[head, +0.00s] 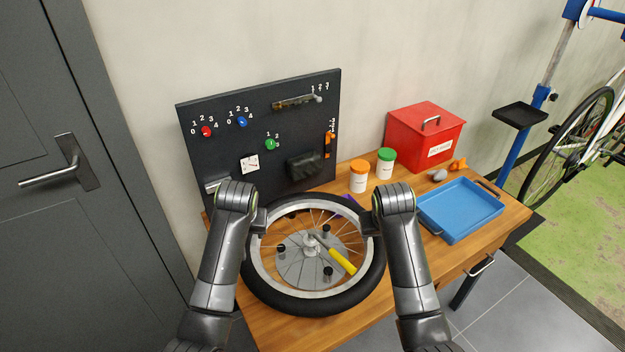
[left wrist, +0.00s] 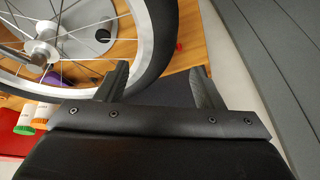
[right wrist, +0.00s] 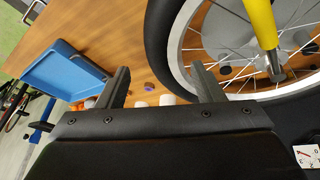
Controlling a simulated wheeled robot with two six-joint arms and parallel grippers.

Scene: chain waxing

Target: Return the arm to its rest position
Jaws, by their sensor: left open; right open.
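The bicycle wheel (head: 262,285) lies flat on the wooden workbench, on a grey round base with dark knobs (head: 290,260). My left gripper (head: 258,219) is open at the wheel's left edge. In the left wrist view its fingers (left wrist: 158,82) are apart, with the black tyre (left wrist: 160,40) showing between them. My right gripper (head: 369,223) is open at the wheel's right edge. In the right wrist view its fingers (right wrist: 162,82) are apart, and the tyre (right wrist: 157,35) shows between them. Both look empty; I cannot tell whether either touches the wheel.
A yellow-handled tool (head: 342,261) lies over the spokes. Behind stand a dark pegboard (head: 215,155), orange-lidded (head: 358,180) and green-lidded (head: 385,165) jars and a red box (head: 425,135). A blue tray (head: 460,208) is at right. A door (head: 60,250) is at left.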

